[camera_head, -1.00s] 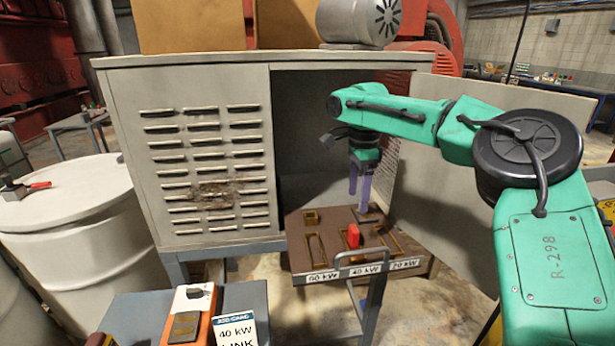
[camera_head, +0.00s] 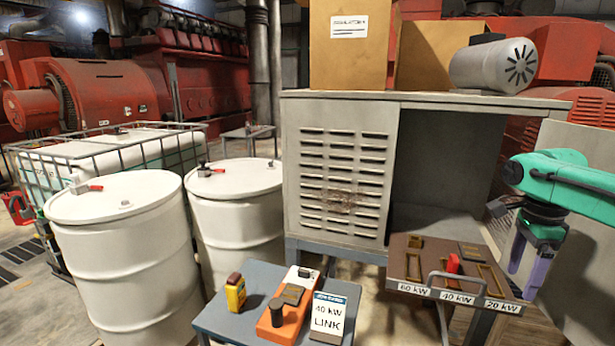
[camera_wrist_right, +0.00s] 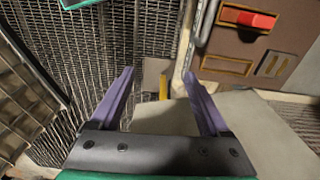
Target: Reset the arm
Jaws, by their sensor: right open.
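My right arm is green and comes in from the right edge in the head view. Its gripper (camera_head: 529,257) has purple fingers that point down, at the right end of the pulled-out drawer tray. In the right wrist view the fingers (camera_wrist_right: 160,95) are spread apart with nothing between them. The tray (camera_head: 398,268) carries labels 60 kW, 40 kW and 20 kW, with a red piece (camera_head: 453,264) standing in the middle slot. The red piece also shows in the right wrist view (camera_wrist_right: 262,21). My left gripper is out of view.
A grey cabinet (camera_head: 340,108) stands behind the tray, its door (camera_head: 575,140) open at right. A small table (camera_head: 225,318) holds an orange device (camera_head: 276,322), a yellow item (camera_head: 235,295) and a 40 kW LINK card (camera_head: 328,313). White drums (camera_head: 125,250) stand at left.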

